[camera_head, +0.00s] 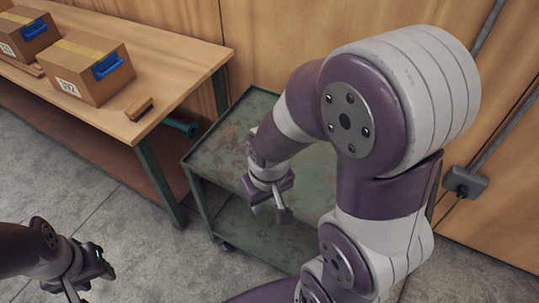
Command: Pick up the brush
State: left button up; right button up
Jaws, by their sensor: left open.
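The brush (139,108) is a small block with a brown back and a dark underside. It lies on the wooden workbench (172,72), near its front right corner. My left gripper (88,286) is open at the lower left, low over the floor and well apart from the brush; its fingertips are partly cut off by the bottom edge. My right gripper (270,210) hangs over the green metal cart (225,140), to the right of the brush and apart from it. Its fingers look spread with nothing between them.
Cardboard boxes with blue handles (88,68) stand on the bench left of the brush. The cart stands close to the bench. My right arm hides much of the cart. Wooden wall panels close off the back.

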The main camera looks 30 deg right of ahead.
aim_at(140, 106)
jog(key=i+j+z, duration=0.1)
jog(key=i+j, duration=0.2)
jog(key=i+j+z, duration=0.15)
jog(key=i+j, duration=0.15)
jog(key=i+j+z, duration=0.1)
jog(key=i+j, duration=0.2)
jog(key=i+j+z, duration=0.15)
jog(key=i+j, duration=0.15)
jog(key=j, duration=0.15)
jog(key=i+j+z, duration=0.1)
jog(key=i+j, duration=0.15)
jog(key=j, duration=0.15)
jog(key=i+j+z, duration=0.15)
jog(key=j, duration=0.3)
jog(key=i+j+z, duration=0.1)
jog(key=i+j, duration=0.2)
jog(key=j, duration=0.15)
